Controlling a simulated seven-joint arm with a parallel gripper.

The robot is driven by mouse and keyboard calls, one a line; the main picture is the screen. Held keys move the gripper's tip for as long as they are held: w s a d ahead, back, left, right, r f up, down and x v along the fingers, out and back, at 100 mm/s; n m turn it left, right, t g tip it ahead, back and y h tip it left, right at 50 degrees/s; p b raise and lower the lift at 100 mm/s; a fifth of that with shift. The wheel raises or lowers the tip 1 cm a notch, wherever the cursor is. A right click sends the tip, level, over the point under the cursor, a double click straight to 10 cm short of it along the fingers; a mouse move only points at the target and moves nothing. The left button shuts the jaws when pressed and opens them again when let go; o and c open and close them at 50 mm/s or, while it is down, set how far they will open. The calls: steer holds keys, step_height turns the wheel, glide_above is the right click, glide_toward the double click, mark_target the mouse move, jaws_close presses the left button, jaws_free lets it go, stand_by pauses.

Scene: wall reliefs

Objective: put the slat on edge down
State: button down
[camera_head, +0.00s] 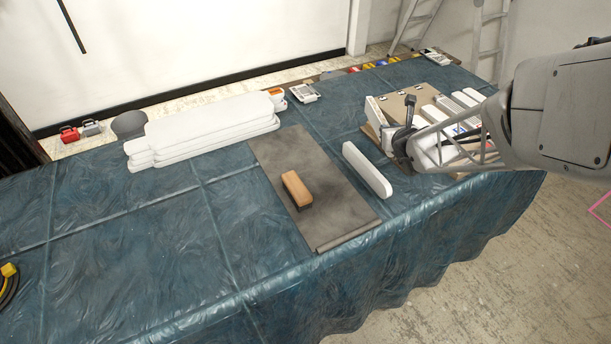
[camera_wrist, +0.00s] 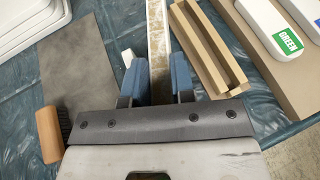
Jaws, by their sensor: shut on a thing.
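My gripper (camera_wrist: 157,88) is shut on a slat (camera_wrist: 158,45), whose narrow edge faces up between the blue finger pads. In the wrist view the slat runs away from me and shows a white rim and a speckled tan strip. In the head view the gripper (camera_head: 402,142) is at the left side of the brown rack, with the white held slat (camera_head: 377,112) upright beside it. Its lower edge is hidden, so I cannot tell whether it touches anything. Another white slat (camera_head: 367,170) lies on the blue cloth, right of the grey mat.
The grey mat (camera_head: 275,150) bears a wooden brush (camera_head: 296,188). White boards (camera_head: 205,130) are stacked at the back left. A brown rack (camera_wrist: 205,45) and white slats, one marked GREEN (camera_wrist: 285,40), are right of my gripper. The cloth's left side is mostly clear.

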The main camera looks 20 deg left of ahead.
steer(key=s+a+f+n+g+y, duration=0.1)
steer(key=s+a+f+y, duration=0.1)
steer(key=s, duration=1)
steer(key=s+a+f+n+g+y, duration=0.1)
steer(key=s+a+f, duration=0.3)
steer(key=s, duration=0.8)
steer(key=shift+s+a+n+y, duration=0.15)
steer(key=shift+a+n+y, duration=0.3)
steer(key=shift+n, duration=0.35)
steer(key=shift+f, duration=0.1)
glide_above(329, 187)
steer(key=shift+s+f, duration=0.1)
steer(key=shift+f, duration=0.65)
steer(key=shift+f, duration=0.15)
steer(key=shift+f, duration=1.6)
